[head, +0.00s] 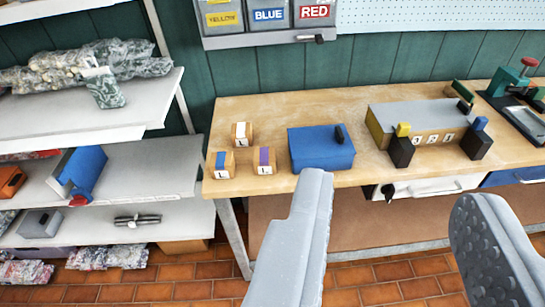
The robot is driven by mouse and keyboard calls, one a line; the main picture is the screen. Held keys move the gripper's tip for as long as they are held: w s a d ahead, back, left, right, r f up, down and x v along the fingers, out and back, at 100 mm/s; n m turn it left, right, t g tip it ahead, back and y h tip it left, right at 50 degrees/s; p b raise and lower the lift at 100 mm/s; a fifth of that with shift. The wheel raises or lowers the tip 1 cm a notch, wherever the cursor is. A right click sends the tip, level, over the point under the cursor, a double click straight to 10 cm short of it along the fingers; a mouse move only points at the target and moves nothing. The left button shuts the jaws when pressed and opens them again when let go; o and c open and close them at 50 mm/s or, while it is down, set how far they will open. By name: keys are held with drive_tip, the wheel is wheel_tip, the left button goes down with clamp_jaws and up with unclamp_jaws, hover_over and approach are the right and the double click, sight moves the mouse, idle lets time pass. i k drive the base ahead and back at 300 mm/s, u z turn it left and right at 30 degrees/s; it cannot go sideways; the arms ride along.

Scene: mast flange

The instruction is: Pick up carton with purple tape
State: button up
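The carton with purple tape (265,161) is a small brown box on the left part of the wooden workbench (375,110).
A blue box (320,150) stands just right of the purple-taped carton. A grey-topped fixture (420,118) with numbered faces and a green and red device (512,82) stand further right. Grey shelves (125,190) at left hold wrapped goods. Bench wood in front of the cartons is narrow.

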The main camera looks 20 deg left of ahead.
sight(264, 158)
drive_tip(key=i, duration=0.9)
drive_tip(key=u, duration=0.1)
